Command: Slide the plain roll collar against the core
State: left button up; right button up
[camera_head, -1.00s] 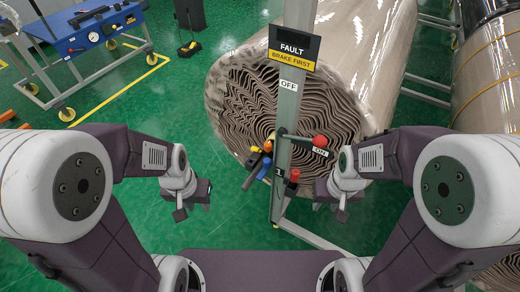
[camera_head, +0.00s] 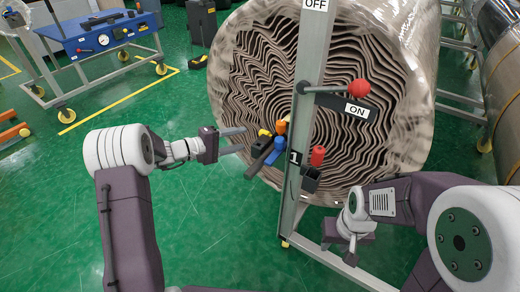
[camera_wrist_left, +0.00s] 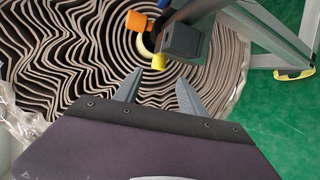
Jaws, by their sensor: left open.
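A large wrapped roll (camera_head: 245,85) shows its wavy layered end, which also fills much of the left wrist view (camera_wrist_left: 70,60). At its core is a cluster with a yellow part (camera_head: 264,132), an orange knob (camera_head: 281,127), a blue part (camera_head: 274,152) and a dark bar (camera_head: 260,158). I cannot tell which part is the collar. My left gripper (camera_head: 244,140) is open and empty, just left of the cluster. In the left wrist view its fingertips (camera_wrist_left: 159,78) point below the yellow tip (camera_wrist_left: 158,62) and dark block (camera_wrist_left: 185,40). My right gripper (camera_head: 346,250) hangs low at right.
A grey post (camera_head: 311,100) stands before the roll, with a red-knobbed lever (camera_head: 358,88) at an ON label and a red-topped box (camera_head: 314,170). A blue cart (camera_head: 105,35) stands far left. Another roll (camera_head: 507,100) is at the right. Green floor is clear at left.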

aim_at(260, 134)
pick_arm(q)
jog(key=b+x, duration=0.1)
jog(key=x, duration=0.8)
jog(key=shift+d+r, duration=0.1)
jog(key=shift+s, duration=0.1)
grip_shut()
dwell(1.1)
